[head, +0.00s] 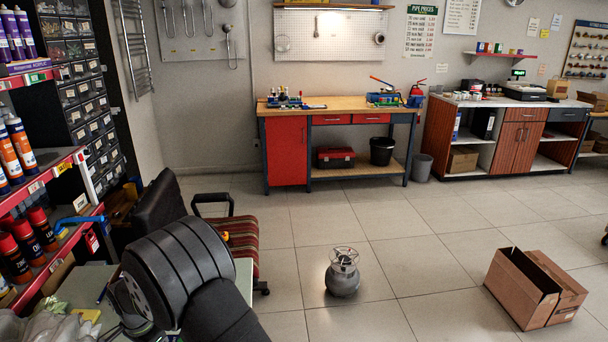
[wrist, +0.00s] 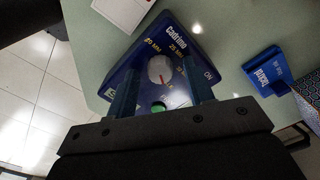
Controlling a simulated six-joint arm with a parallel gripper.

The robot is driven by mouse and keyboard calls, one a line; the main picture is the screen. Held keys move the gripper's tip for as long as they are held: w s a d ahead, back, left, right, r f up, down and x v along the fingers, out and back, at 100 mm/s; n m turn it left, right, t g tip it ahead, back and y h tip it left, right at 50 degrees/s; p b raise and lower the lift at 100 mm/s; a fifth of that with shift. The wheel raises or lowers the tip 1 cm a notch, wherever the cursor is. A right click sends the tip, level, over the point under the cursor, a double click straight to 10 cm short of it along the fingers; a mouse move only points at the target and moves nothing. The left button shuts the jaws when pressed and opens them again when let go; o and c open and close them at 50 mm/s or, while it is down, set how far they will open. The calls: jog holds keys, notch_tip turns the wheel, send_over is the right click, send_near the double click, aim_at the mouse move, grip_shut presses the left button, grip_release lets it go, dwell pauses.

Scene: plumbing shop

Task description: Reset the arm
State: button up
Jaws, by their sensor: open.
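My gripper (wrist: 159,67) shows in the wrist view with its two fingers apart and nothing clearly held between them. Below it is a dark blue box (wrist: 178,42) marked "Cadrimo", with a white dial, printed numbers and a green button. The dial shows between the fingers; I cannot tell whether the fingers touch the box. In the head view my black arm reaches down over the pale bench (head: 243,275) at lower left and hides most of my gripper and the blue box.
On the bench, a smaller blue item (wrist: 268,70) and a patterned blue thing (wrist: 310,95) lie right of the box; a white card (wrist: 124,10) lies above. A chair (head: 240,240), gas cylinder (head: 342,278) and open carton (head: 520,287) stand on the floor.

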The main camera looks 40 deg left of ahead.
jog(key=n, duration=0.3)
jog(key=shift+n, duration=0.4)
jog(key=n, duration=1.1)
jog(key=o, duration=1.1)
jog(key=shift+o, duration=0.2)
jog(key=w+r+m, duration=0.4)
jog(key=r, duration=0.4)
jog(key=w+r+m, duration=0.4)
jog(key=r, duration=0.5)
notch_tip(320, 180, down, 10)
jog(key=shift+s+d, duration=0.2)
